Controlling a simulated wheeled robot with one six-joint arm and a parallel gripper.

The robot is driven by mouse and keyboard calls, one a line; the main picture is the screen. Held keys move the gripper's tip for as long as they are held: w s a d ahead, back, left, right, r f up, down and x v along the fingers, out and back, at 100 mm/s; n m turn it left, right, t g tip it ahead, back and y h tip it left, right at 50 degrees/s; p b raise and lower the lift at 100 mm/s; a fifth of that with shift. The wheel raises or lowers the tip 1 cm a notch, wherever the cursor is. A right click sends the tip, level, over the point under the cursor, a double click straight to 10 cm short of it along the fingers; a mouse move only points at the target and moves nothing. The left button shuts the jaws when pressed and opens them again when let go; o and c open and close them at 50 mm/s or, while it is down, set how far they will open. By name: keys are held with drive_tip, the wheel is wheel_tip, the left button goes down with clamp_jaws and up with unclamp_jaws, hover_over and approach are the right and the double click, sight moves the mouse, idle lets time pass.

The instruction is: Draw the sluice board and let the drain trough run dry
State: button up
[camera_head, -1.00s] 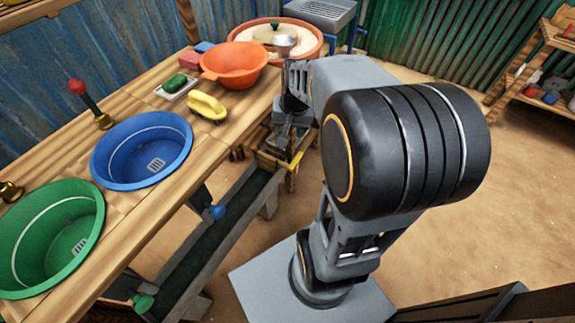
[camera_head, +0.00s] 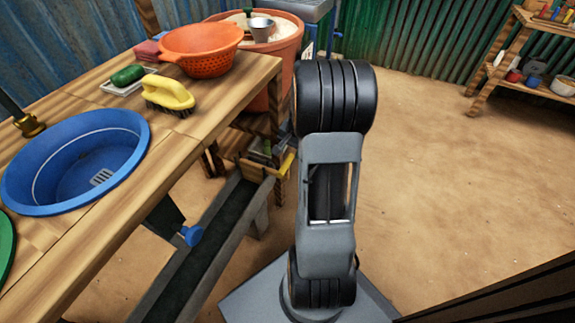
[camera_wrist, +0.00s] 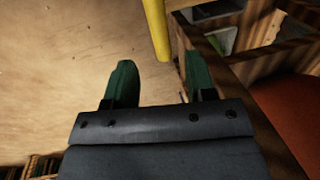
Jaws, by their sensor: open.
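The drain trough (camera_head: 200,248) is a long dark channel running beside the bench on the floor side. At its far end a small wooden frame (camera_head: 257,172) carries a yellow bar (camera_head: 286,165), which may be the sluice board's handle; the board itself is not clear. In the wrist view the yellow bar (camera_wrist: 155,28) comes down from the top edge, its lower end just beyond the gap between my fingers. My gripper (camera_wrist: 158,72) is open and empty, with green fingers apart. The right finger is close to a wooden edge. My arm hides the gripper in the head view.
The bench bears a blue basin (camera_head: 75,160), a yellow brush (camera_head: 167,92) and an orange colander (camera_head: 200,50). A blue knob (camera_head: 192,236) sticks out over the trough. An orange tub (camera_head: 275,45) stands behind the bench end. The sandy floor at right is open.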

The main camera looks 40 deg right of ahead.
sight(287, 162)
drive_tip(key=f, duration=0.2)
drive_tip(key=f+b, duration=0.1)
drive_tip(key=f, duration=0.1)
drive_tip(key=w+f+b, duration=0.1)
drive_tip(key=f, duration=0.2)
drive_tip(key=shift+w+a, duration=0.1)
drive_tip(key=shift+a, duration=0.25)
clamp_jaws()
